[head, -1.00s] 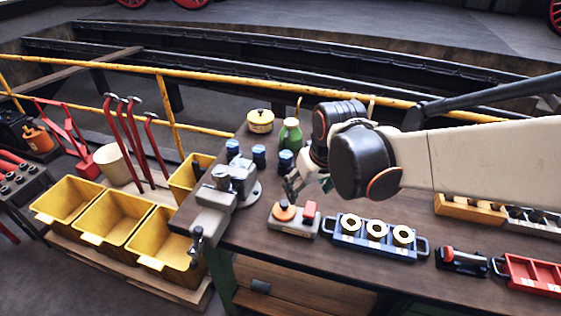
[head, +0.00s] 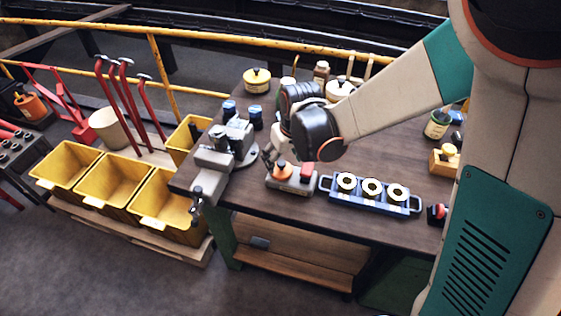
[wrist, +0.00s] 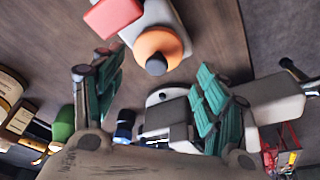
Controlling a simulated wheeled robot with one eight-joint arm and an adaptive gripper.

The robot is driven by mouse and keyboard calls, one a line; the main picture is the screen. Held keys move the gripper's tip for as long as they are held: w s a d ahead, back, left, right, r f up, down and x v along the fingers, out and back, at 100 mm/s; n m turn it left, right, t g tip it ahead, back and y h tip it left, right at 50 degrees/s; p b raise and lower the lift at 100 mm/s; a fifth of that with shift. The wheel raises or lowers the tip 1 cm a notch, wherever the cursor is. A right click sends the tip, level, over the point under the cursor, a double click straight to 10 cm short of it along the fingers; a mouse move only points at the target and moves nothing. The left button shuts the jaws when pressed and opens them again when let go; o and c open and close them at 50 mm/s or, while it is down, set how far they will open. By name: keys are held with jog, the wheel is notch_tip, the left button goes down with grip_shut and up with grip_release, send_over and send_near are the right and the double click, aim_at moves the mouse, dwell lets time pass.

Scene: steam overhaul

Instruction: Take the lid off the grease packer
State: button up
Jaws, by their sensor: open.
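The grease packer appears to be the grey block (head: 290,184) near the front of the bench. It carries an orange round lid with a dark knob (head: 280,170) and a red block (head: 307,172) beside it. The lid (wrist: 158,50) also shows in the wrist view, sitting on the grey base, with the red block to its left. My gripper (wrist: 157,70) is open and empty, its teal fingers spread either side of the line to the lid, apart from it. In the head view my gripper (head: 272,153) is just behind and above the lid, partly hidden by my wrist.
A blue tray with several pale rings (head: 372,206) stands right of the packer. A vise (head: 225,150) and blue-capped jars (head: 255,117) stand to the left. A yellow pot (head: 257,80) and a white pot (head: 340,91) are behind. Yellow bins (head: 115,190) stand off the bench.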

aim_at(282, 162)
jog(key=shift+w+b+x, duration=0.15)
jog(key=shift+b+x, duration=0.3)
jog(key=shift+x, duration=0.9)
jog(key=shift+w+b+x, duration=0.2)
jog(key=shift+b+x, duration=0.25)
jog(key=shift+x, duration=0.95)
jog(key=shift+r, duration=0.1)
jog(key=c, duration=0.8)
